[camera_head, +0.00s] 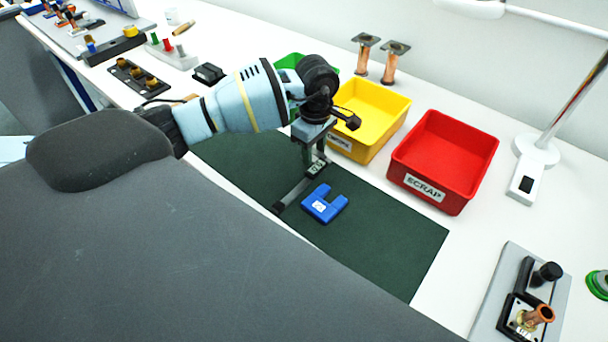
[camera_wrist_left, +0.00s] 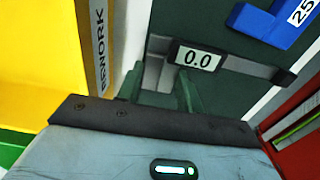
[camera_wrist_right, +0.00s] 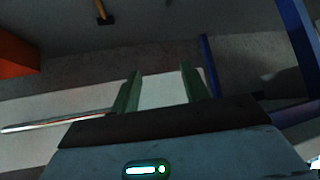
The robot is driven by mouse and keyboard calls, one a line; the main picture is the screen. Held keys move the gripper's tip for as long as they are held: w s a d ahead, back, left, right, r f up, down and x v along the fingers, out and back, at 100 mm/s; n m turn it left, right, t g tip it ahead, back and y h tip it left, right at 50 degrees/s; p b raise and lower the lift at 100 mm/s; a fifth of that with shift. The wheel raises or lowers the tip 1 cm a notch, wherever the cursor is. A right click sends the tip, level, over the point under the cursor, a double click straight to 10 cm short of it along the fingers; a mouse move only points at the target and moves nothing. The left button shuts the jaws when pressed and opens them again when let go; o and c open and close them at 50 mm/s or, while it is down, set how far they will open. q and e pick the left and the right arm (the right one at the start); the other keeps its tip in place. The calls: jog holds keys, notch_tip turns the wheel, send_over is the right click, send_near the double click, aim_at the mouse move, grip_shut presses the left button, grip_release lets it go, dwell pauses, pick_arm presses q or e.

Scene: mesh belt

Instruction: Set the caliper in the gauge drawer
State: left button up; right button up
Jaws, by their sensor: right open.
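The caliper (camera_head: 293,193), a grey bar with a display reading 0.0, lies on the dark green mat (camera_head: 385,245). My left gripper (camera_head: 308,158) points down over its display end. In the left wrist view, the fingers of my left gripper (camera_wrist_left: 160,92) are beside the caliper's display (camera_wrist_left: 198,57). I cannot tell whether they grip it or stand around it. My right gripper (camera_wrist_right: 162,90) is open and empty in the right wrist view, over a dim area away from the mat. I cannot make out a gauge drawer in any view.
A blue U-shaped block (camera_head: 323,208) lies close beside the caliper. Yellow (camera_head: 372,140) and red (camera_head: 455,190) bins stand behind the mat, with a green bin (camera_head: 291,61) partly hidden by my arm. A fixture (camera_head: 520,300) stands at right. The mat's right part is clear.

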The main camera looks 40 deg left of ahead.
pick_arm(q)
jog(key=c, duration=0.6)
jog(key=shift+o, duration=0.2)
jog(key=shift+r, duration=0.8)
jog(key=shift+s+r, duration=0.25)
jog(key=shift+r, duration=0.75)
send_near(279, 206)
jog(key=d+f, duration=0.1)
jog(key=w+d+f, duration=0.1)
jog(key=d+f, duration=0.1)
jog(key=d, duration=0.1)
jog(key=shift+w+f+b, duration=0.3)
jog(key=shift+w+f, duration=0.05)
